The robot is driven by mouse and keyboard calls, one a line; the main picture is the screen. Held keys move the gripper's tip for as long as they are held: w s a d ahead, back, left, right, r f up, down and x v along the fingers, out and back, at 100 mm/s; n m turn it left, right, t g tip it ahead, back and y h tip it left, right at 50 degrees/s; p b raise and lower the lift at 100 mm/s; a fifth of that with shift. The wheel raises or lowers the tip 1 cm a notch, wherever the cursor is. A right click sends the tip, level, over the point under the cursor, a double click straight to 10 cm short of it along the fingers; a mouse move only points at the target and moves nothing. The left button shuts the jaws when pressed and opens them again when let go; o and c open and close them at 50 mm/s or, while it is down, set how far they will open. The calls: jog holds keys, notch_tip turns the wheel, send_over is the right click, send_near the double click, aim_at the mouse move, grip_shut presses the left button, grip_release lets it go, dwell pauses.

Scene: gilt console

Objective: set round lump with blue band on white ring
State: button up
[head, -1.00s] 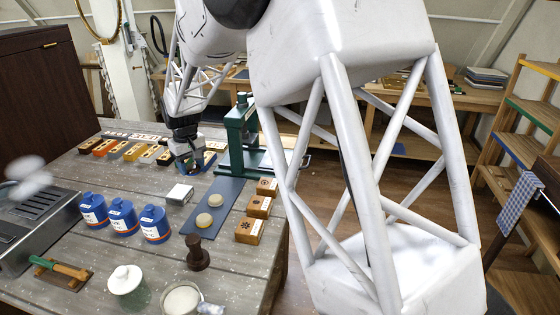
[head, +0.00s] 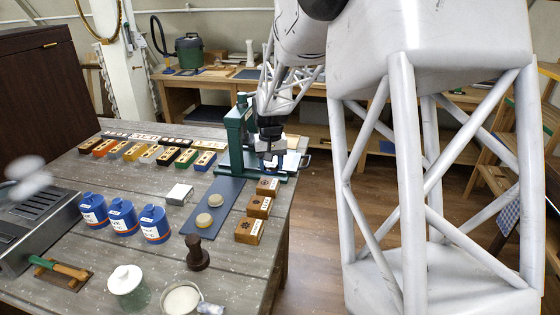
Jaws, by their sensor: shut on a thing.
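My gripper (head: 271,158) is at the right side of the green press (head: 236,150), low over its base. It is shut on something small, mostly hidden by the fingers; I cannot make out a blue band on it. A pale flat piece (head: 291,160) shows just right of the fingers on the press base; I cannot tell whether it is the white ring. Two round beige lumps (head: 215,200) (head: 204,220) lie on the blue mat (head: 222,189), apart from the gripper.
Wooden blocks (head: 259,207) line the mat's right side. A row of coloured boxes (head: 134,152) lies at the back left.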

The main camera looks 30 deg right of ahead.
jog(key=shift+m, duration=0.7)
jog(key=shift+s+d+f, duration=0.15)
jog(key=shift+s+d, duration=0.6)
jog(key=shift+d, duration=0.35)
jog(key=shift+s+d+f, duration=0.1)
jog(key=shift+s+d, duration=0.65)
jog(key=shift+d, duration=0.3)
jog(key=shift+w, duration=0.15)
send_over(287, 160)
jog(key=w+a, duration=0.2)
jog(key=shift+f, duration=0.75)
jog(key=shift+f, duration=1.75)
jog(key=shift+f, duration=0.1)
jog(key=o, duration=1)
jog(key=shift+c, duration=0.2)
